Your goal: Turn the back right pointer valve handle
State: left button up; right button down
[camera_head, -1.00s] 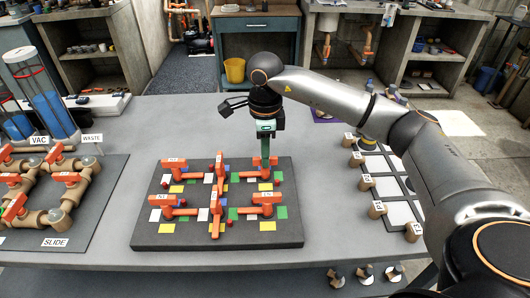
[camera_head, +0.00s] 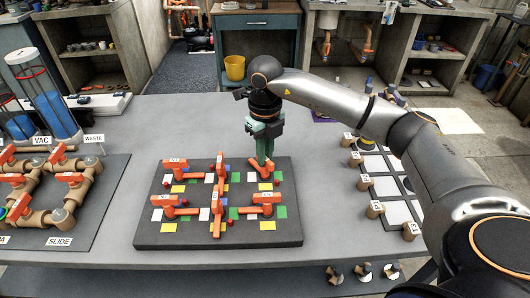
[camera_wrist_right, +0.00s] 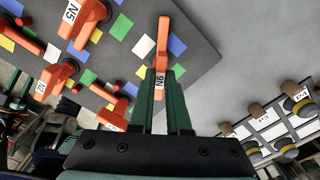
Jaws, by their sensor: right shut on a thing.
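The back right pointer valve handle (camera_head: 257,165) is orange and stands at the back right of a dark board (camera_head: 150,234). It lies at a slant, one end pointing to the back left. In the wrist view the fingers (camera_wrist_right: 160,88) stand on either side of the handle.
Several other orange handles, such as the front right one (camera_head: 264,198), stand close by among coloured squares. A pipe assembly (camera_head: 50,195) on another board is at the left. A white-panelled board with tan knobs (camera_head: 376,209) is at the right. Grey table lies bare between them.

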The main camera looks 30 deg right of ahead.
jog(key=m+p, duration=0.1)
jog(key=m, duration=0.5)
jog(key=shift+r+m, duration=0.1)
jog(key=shift+m, duration=0.2)
jog(key=m+p, duration=0.1)
jog(key=m, duration=0.5)
jog(key=shift+p, duration=0.4)
jog(key=m+p, duration=0.2)
jog(key=m, duration=0.4)
jog(key=shift+m, duration=0.3)
jog(key=m+p, duration=0.2)
jog(key=m, duration=0.3)
jog(key=shift+m, duration=0.7)
jog(key=c, duration=0.9)
grip_release()
